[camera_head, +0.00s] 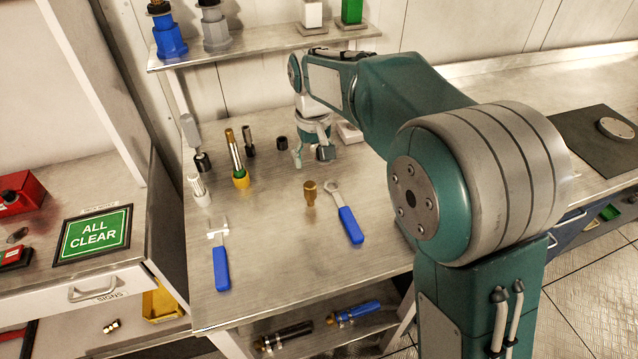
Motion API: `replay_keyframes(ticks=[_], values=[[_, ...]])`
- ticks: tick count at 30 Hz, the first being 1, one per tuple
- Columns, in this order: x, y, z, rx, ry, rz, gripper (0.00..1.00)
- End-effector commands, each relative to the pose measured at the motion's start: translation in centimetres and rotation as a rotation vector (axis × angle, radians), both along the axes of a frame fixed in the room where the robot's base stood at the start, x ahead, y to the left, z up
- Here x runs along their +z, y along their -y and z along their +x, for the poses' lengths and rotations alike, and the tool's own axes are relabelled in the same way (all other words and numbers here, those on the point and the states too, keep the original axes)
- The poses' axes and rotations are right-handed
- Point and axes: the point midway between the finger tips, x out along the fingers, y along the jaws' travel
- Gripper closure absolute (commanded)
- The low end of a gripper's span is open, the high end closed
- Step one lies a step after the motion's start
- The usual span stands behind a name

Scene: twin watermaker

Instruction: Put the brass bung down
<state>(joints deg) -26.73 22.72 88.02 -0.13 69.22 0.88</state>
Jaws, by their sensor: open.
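The brass bung (310,192) looks like a small brass-coloured piece with a wider top, standing upright on the metal workbench (270,270). My gripper (312,158) is open with its fingers pointing down, behind the bung and apart from it in the picture. Nothing shows between its fingers. How high the fingertips are above the bench is hard to tell.
A blue-handled ring spanner (348,222) lies just right of the bung. Another blue-handled tool (220,262) lies front left. Several upright fittings, including a yellow-based one (240,178), stand at the left back. The front middle of the bench is clear.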

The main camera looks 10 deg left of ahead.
Motion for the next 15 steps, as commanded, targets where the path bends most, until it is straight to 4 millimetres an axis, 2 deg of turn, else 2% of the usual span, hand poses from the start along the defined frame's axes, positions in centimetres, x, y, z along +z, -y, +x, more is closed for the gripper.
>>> replay_keyframes(ticks=[6, 15], values=[[-3.7, 0.0, -0.1, 0.001, -0.005, -0.001, 0.20], [-6.5, 0.4, -0.2, 0.000, -0.004, 0.004, 0.20]])
